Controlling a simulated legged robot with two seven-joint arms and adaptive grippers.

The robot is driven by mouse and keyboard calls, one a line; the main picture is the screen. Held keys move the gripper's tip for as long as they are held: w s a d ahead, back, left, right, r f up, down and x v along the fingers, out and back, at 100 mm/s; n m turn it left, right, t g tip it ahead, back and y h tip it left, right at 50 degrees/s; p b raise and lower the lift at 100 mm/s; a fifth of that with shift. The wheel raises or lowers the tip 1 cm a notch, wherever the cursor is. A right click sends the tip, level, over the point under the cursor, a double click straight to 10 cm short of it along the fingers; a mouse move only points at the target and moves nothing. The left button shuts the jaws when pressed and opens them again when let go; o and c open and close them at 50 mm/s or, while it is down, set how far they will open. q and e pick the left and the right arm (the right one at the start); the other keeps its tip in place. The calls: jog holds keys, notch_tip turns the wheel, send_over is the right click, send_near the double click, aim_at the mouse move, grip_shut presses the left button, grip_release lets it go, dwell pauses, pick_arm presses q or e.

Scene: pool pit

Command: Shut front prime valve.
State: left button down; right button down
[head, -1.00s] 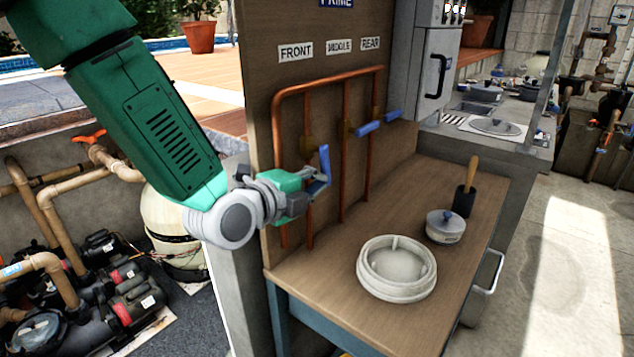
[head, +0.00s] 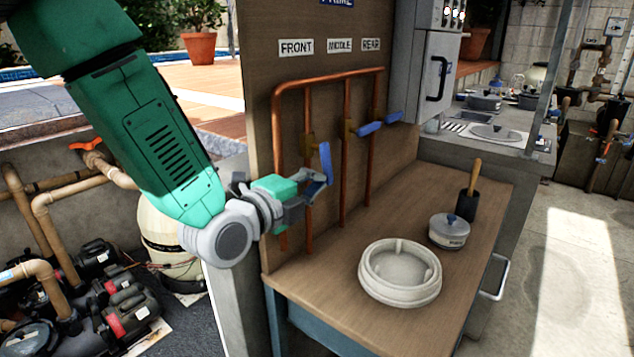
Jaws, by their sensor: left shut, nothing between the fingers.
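The front prime valve is on the left copper pipe under the FRONT label (head: 296,47). Its blue lever (head: 325,160) stands roughly upright, along the pipe. My left gripper (head: 318,188) is shut and empty at the lower end of this lever; whether it touches the lever I cannot tell. The gripper and wrist hide part of the left pipe. The middle valve's blue lever (head: 369,128) and the rear valve's blue lever (head: 395,117) both stick out sideways, across their pipes. My right gripper is not in view.
A grey cabinet (head: 433,75) stands right of the panel. Pumps and pipes lie at the left.

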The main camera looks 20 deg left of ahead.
pick_arm(q)
jog(key=v, duration=0.6)
jog(key=shift+s, duration=0.35)
jog(key=shift+a+f, duration=0.1)
